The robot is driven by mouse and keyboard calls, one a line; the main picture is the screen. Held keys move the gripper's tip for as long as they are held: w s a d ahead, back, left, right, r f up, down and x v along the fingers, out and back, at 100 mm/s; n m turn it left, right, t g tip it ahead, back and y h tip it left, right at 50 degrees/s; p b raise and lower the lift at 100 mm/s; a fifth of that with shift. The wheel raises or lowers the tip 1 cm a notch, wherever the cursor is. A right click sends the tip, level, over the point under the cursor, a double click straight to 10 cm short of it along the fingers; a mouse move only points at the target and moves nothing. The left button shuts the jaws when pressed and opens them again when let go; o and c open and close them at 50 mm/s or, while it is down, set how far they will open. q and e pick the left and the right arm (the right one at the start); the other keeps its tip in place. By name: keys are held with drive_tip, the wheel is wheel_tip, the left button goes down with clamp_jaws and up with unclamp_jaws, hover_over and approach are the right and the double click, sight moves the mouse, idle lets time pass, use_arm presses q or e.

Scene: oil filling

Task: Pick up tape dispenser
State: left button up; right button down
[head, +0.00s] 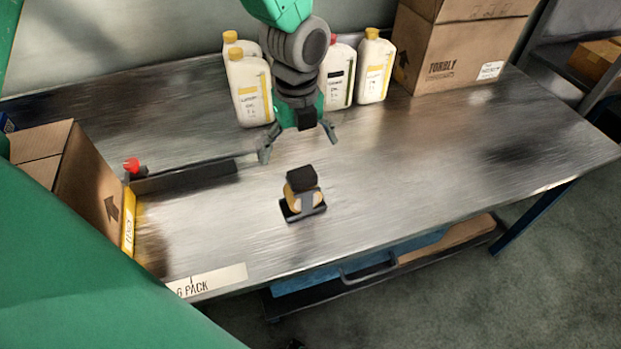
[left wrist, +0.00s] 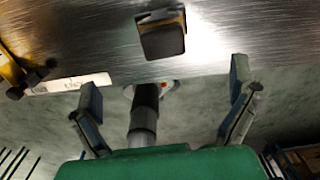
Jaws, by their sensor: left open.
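The tape dispenser (head: 303,196), black with a tan roll, stands upright on the metal table (head: 430,160) near its front middle. It also shows in the left wrist view (left wrist: 162,36) at the top centre, beyond the fingertips. My left gripper (head: 299,143) hangs from above, a little behind the dispenser, with its fingers spread and nothing between them. In the left wrist view the two fingers (left wrist: 165,85) are wide apart and do not touch the dispenser. My right gripper is in neither view.
Several white bottles with yellow or red caps (head: 249,88) stand at the back behind my gripper. A cardboard box (head: 455,50) stands at the back right and another box (head: 80,190) at the left. The table right of the dispenser is clear.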

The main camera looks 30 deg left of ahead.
sight(305, 184)
use_arm(q)
drive_tip(key=f, duration=0.2)
drive_tip(key=d+f, duration=0.1)
drive_tip(key=f, duration=0.2)
drive_tip(key=shift+w+d+f, duration=0.3)
drive_tip(key=shift+f, duration=0.1)
drive_tip(key=f, duration=0.1)
drive_tip(key=a+f, duration=0.1)
drive_tip(key=f, duration=0.1)
drive_tip(key=a+f, duration=0.1)
drive_tip(key=f, duration=0.1)
drive_tip(key=shift+f, duration=0.3)
drive_tip(key=shift+d+r, duration=0.1)
drive_tip(key=shift+d, duration=0.5)
drive_tip(key=c, duration=1.4)
drive_tip(key=shift+a, duration=0.2)
